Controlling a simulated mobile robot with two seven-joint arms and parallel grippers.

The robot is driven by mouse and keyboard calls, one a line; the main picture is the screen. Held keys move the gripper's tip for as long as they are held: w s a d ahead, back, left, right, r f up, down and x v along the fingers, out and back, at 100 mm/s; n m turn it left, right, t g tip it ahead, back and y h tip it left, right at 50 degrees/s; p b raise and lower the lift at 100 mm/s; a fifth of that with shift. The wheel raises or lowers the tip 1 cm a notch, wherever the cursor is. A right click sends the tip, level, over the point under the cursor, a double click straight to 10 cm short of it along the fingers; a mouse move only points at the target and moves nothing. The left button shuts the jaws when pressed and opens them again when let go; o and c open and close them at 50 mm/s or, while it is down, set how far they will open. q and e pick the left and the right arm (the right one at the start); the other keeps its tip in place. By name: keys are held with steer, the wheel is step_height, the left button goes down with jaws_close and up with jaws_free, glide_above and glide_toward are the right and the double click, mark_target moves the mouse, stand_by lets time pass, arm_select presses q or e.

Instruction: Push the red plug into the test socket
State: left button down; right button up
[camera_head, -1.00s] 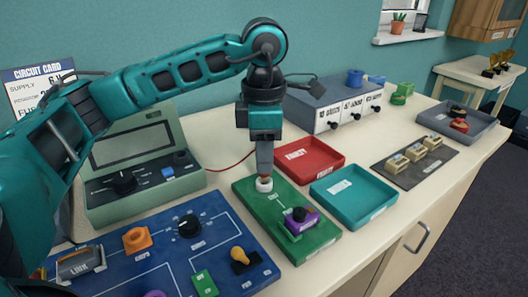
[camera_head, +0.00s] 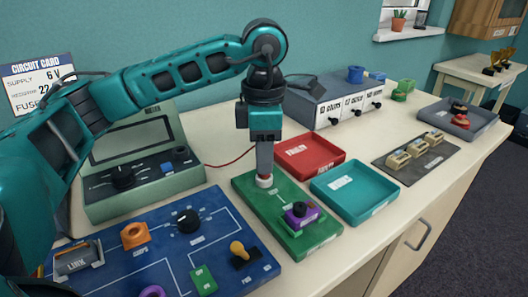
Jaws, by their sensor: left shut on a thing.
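My left gripper (camera_head: 264,166) points straight down over the green test board (camera_head: 319,248) and is shut on the red plug (camera_head: 264,176). Only a small bit of red shows below the fingers. The white test socket (camera_head: 264,182) is directly under the plug, at the back left part of the board. The plug's tip is hidden, and I cannot tell how deep it sits in the socket. A thin red lead (camera_head: 232,163) runs from the green meter (camera_head: 150,192) toward the gripper. My right gripper is not in view.
A red tray (camera_head: 336,155) and teal tray (camera_head: 372,205) stand to the right. A blue circuit board (camera_head: 208,232) lies at left. A grey box (camera_head: 325,108) stands behind.

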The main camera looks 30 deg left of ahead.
arm_select(q)
steer(key=shift+f, duration=0.25)
steer(key=c, duration=0.9)
jaws_free()
steer(key=shift+o, duration=0.5)
steer(key=shift+o, duration=0.4)
steer(key=o, duration=0.4)
steer(key=shift+r, duration=0.25)
steer(key=shift+r+p, duration=2.9)
steer(key=shift+r, duration=0.9)
